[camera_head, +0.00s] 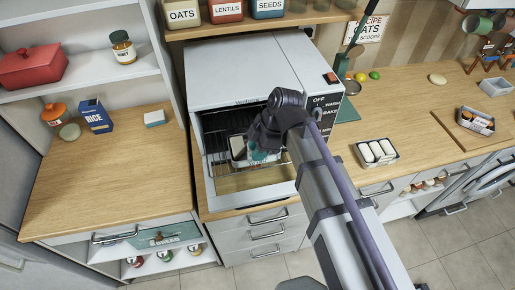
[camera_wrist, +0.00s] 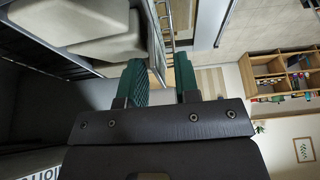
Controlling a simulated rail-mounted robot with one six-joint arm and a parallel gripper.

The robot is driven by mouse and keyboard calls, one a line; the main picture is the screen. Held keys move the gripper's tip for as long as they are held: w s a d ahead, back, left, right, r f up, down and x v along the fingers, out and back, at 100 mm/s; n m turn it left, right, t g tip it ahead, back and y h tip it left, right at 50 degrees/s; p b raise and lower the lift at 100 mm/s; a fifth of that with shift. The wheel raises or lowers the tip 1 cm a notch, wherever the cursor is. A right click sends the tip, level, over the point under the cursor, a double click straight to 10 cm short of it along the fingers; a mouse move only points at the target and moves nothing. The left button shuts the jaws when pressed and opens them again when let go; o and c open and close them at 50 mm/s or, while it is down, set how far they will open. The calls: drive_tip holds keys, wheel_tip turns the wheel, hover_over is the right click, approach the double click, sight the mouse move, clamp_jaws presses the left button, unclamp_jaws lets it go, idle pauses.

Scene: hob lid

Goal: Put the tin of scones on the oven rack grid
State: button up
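The tin of scones (camera_head: 238,147) is inside the open oven (camera_head: 245,70), at the rack grid (camera_head: 217,135). It looks level, but I cannot tell whether its whole base rests on the wires. In the wrist view its pale scones (camera_wrist: 105,40) fill the upper left. My gripper (camera_head: 262,154) is in the oven mouth, at the tin's right side. In the wrist view my gripper's green fingers (camera_wrist: 164,78) stand apart with a gap between them, close to the tin's edge. My wrist hides part of the tin and rack in the head view.
A tin of white rolls (camera_head: 376,152) stands on the counter right of the oven. A control panel (camera_head: 325,110) flanks the oven opening. The left counter (camera_head: 95,185) is mostly clear, with a rice box (camera_head: 96,116) at its back.

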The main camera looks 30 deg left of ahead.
drive_tip(key=p+v, duration=1)
drive_tip(key=v, duration=0.2)
drive_tip(key=shift+f, duration=0.1)
drive_tip(key=w+d+f+m+t+h, duration=0.1)
drive_tip(key=w+d+m+t+h, duration=0.1)
drive_tip(key=d+m, duration=1.5)
drive_tip(key=w+d+m+t+h, duration=0.15)
drive_tip(key=d+m, duration=0.85)
drive_tip(key=d, duration=1.4)
wheel_tip(320, 180, down, 17)
drive_tip(key=b, duration=1.7)
drive_tip(key=shift+w+a+f, duration=0.2)
drive_tip(key=shift+w+a, duration=0.1)
drive_tip(key=shift+a, duration=0.05)
